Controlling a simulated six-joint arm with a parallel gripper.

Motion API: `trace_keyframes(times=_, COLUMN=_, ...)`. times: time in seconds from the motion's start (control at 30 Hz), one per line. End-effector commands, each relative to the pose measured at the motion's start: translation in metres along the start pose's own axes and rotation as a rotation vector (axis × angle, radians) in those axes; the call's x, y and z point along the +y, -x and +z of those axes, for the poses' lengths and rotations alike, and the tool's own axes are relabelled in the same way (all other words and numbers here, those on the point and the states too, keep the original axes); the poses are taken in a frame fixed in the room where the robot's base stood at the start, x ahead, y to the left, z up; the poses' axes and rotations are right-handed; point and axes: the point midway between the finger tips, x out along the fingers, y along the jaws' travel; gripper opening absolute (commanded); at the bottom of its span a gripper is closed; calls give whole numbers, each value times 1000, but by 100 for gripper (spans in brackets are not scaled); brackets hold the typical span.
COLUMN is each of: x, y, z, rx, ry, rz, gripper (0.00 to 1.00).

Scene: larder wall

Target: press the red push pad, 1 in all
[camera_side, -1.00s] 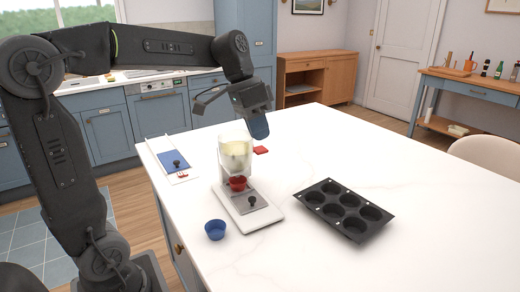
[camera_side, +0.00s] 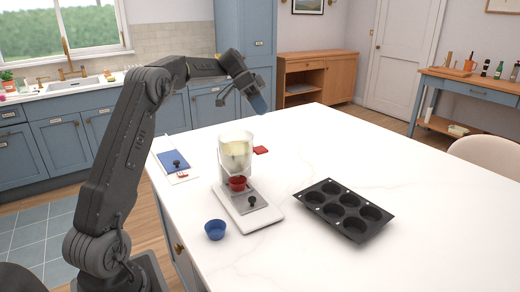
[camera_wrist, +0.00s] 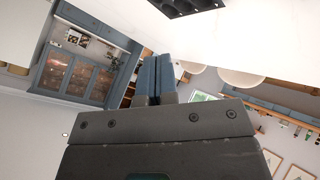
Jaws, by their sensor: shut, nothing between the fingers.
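The red push pad (camera_side: 261,150) sticks out to the right of a clear dispenser (camera_side: 236,152) holding pale contents, on the white worktop in the side view. A red cup (camera_side: 238,183) stands under the dispenser, on its white base (camera_side: 257,214). My gripper (camera_side: 259,104) is in the air above and behind the pad, apart from it. Its blue fingers (camera_wrist: 155,80) are together and empty in the wrist view. The pad is not visible in the wrist view.
A blue cup (camera_side: 215,230) stands in front of the dispenser. A dark muffin tin (camera_side: 343,209) lies to the right. A white board with a blue panel (camera_side: 173,160) lies at the left. The right side of the worktop (camera_side: 420,210) is clear.

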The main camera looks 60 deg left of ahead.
Motion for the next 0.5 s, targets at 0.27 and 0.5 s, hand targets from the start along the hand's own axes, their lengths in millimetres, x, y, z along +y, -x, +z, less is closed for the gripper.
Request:
trace_keyframes(times=0.27, x=0, y=-1, z=0, rx=-1, ry=2, rz=-1, gripper=0)
trace_keyframes(times=0.5, x=-10, y=-15, z=10, rx=-2, ry=5, rz=1, gripper=0)
